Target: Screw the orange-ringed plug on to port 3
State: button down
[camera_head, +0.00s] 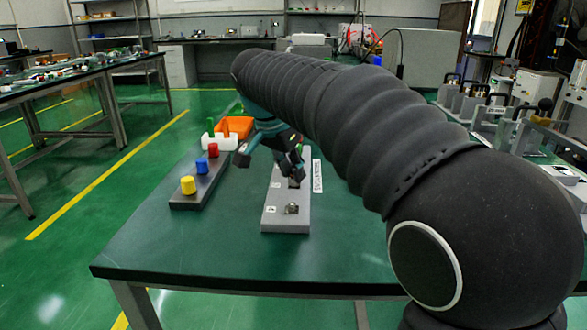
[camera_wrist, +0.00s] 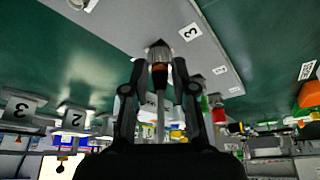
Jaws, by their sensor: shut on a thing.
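My gripper (camera_wrist: 160,76) is shut on the orange-ringed plug (camera_wrist: 160,68) in the wrist view; its orange ring shows between the fingers. The plug's tip meets a dark metal fitting (camera_wrist: 158,50) on the grey port block, beside the label 3 (camera_wrist: 190,32). I cannot tell whether the threads are engaged. In the head view my gripper (camera_head: 290,158) is over the far part of the grey port block (camera_head: 285,222), and the plug is hidden there. One metal port (camera_head: 292,208) shows on its near part.
A dark rack (camera_head: 190,200) left of the block carries yellow (camera_head: 188,185), blue (camera_head: 201,164) and red (camera_head: 213,150) plugs. A white holder (camera_head: 220,142) and an orange bin (camera_head: 236,126) stand behind. The near green tabletop (camera_head: 200,255) is clear.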

jog(key=shift+a+f+m+g, duration=0.1)
jog(key=shift+m+g, duration=0.3)
jog(key=shift+m, duration=0.6)
jog(key=c, duration=0.9)
grip_release()
jog(key=shift+h, duration=0.3)
jog(key=v, duration=1.2)
